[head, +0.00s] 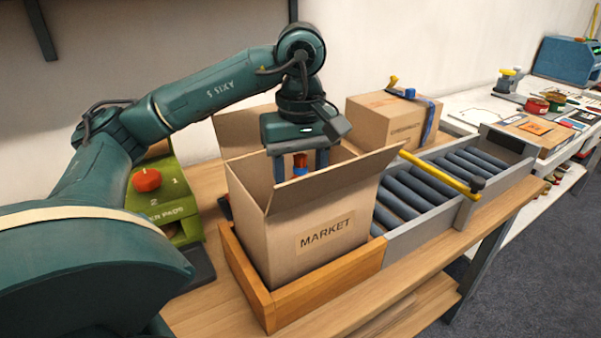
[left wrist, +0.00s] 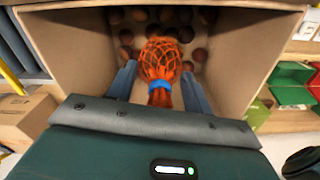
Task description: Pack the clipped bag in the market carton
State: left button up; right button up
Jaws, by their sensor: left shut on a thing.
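The open market carton (head: 292,246) stands in a wooden frame, its flaps raised and "MARKET" on its front. My left gripper (head: 300,172) points down into its mouth. In the left wrist view my gripper (left wrist: 160,92) is shut on the neck of an orange net bag (left wrist: 160,57) with a blue clip (left wrist: 159,84). The bag hangs inside the carton walls (left wrist: 232,62). In the head view only the bag's top (head: 300,159) shows between the fingers. I cannot tell whether it touches the carton floor. My right gripper is out of view.
Several round brown chestnuts (left wrist: 125,36) lie around the bag at the carton's bottom. A roller conveyor (head: 425,192) runs to the right, with a yellow bar (head: 440,174) across it. A closed carton (head: 388,120) stands behind. A green box with a red knob (head: 150,181) is at left.

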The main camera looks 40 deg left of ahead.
pick_arm(q)
jog(key=o, duration=1.5)
jog(key=shift+c, duration=0.2)
jog(key=shift+r, duration=0.1)
